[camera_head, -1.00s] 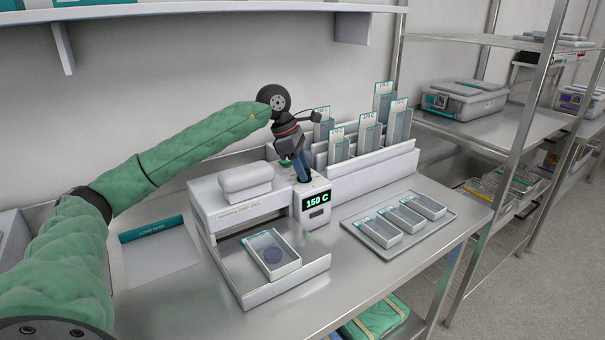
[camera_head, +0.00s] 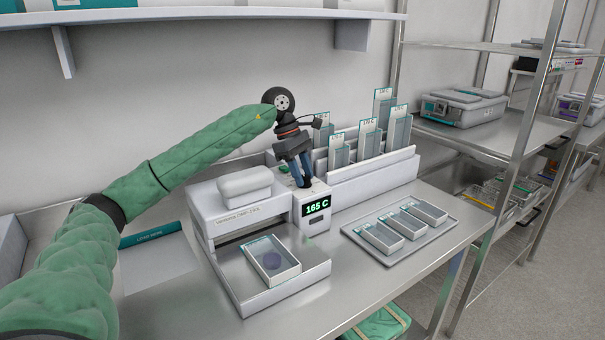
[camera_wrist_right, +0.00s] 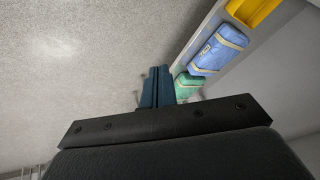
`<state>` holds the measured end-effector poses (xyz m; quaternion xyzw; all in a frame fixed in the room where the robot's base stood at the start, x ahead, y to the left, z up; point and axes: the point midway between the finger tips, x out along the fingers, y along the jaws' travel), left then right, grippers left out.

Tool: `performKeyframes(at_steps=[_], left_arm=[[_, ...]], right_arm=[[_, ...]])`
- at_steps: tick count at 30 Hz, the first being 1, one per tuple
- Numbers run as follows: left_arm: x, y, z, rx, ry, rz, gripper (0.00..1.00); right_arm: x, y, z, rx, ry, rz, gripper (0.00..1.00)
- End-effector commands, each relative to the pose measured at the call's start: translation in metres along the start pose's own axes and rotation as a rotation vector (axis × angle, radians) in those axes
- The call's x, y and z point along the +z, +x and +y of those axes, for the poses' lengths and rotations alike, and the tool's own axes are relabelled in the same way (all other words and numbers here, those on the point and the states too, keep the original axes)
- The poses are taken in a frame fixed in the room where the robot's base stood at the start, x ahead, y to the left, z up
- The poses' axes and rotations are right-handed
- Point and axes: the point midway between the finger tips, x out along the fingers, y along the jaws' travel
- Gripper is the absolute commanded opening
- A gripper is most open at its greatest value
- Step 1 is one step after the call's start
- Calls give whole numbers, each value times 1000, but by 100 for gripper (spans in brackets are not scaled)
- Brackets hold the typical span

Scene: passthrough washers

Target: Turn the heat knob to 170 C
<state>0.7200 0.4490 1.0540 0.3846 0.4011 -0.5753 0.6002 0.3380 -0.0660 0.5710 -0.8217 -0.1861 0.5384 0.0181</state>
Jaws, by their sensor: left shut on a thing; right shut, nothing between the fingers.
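A white heating unit (camera_head: 232,221) stands on the steel bench, with a display (camera_head: 316,205) on its front that reads 165 C in green. My left gripper (camera_head: 302,184) points down onto the top of the unit just above the display, its blue fingers shut on the heat knob. The knob itself is hidden by the fingers. My right gripper (camera_wrist_right: 156,88) shows in the right wrist view, shut and empty, over the floor and away from the bench.
A grey tray (camera_head: 398,252) with several small boxes lies to the right.

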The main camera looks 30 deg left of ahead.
Motion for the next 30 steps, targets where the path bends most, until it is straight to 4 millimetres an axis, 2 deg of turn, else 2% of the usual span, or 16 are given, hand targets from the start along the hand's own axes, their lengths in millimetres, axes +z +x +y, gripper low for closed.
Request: performKeyframes(at_steps=[5,6,8,9,20,30], left_arm=[[-1,-1,0,2,-2,1,13],[-1,-1,0,2,-2,1,43],[0,-1,0,2,-2,1,55],[0,-1,0,2,-2,0,57],[0,-6,0,2,-2,0,57],[-1,-55,0,2,-2,0,57]], right_arm=[[-1,-2,0,0,0,2,0],[-2,-2,0,0,-1,3,0],[-2,-3,0,0,-1,5,0],[-3,-4,0,0,-1,6,0],[-4,-3,0,0,-1,12,0],[6,30,6,3,2,34,0]])
